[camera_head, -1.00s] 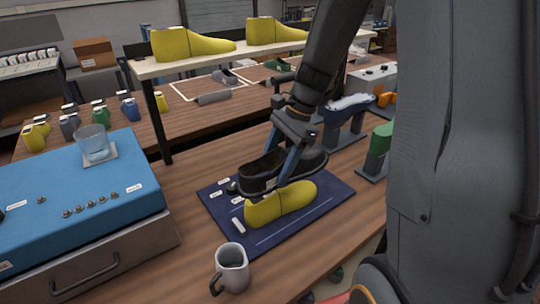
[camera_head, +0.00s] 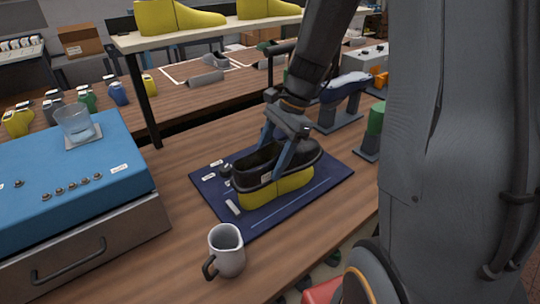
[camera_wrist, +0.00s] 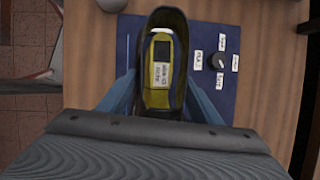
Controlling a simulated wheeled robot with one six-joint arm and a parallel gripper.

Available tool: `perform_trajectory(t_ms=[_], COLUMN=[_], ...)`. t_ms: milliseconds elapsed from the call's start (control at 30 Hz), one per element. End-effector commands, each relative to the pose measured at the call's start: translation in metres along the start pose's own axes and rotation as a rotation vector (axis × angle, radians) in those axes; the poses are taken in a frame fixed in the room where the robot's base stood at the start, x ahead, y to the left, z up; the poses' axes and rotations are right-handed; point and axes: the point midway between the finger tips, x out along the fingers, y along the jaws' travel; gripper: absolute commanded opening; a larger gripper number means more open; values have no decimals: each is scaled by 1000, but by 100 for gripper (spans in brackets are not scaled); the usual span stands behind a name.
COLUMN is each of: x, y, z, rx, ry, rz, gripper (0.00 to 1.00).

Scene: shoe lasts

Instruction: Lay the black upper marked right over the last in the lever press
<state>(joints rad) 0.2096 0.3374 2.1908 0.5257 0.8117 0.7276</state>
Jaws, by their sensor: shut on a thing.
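The black upper (camera_head: 256,165) is an open shoe shape, held level in my gripper (camera_head: 276,158). The yellow last (camera_head: 282,192) stands on the dark blue base (camera_head: 325,182) of the press, and its lower part shows beneath the upper's edge. In the wrist view the last's yellow top with a label (camera_wrist: 160,75) shows inside the opening of the upper (camera_wrist: 168,17). My blue fingers are closed on both sides of the upper. Whether the upper touches the last all round is hidden. I cannot read a right mark on the upper.
A grey mug (camera_head: 227,250) stands in front of the base. A blue-topped cabinet (camera_head: 60,170) with a glass (camera_head: 75,124) is at the left. A small knob with labels (camera_wrist: 219,61) sits beside the last. Green and blue-white stands are at the right.

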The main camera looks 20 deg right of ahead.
Motion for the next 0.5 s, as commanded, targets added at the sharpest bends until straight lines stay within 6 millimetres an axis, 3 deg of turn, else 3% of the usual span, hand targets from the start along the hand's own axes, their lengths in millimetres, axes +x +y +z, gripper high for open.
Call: perform_trajectory(t_ms=[500], x=[32], y=[1], z=[-12], rx=[1], ry=[-1], rz=[2], gripper=[34])
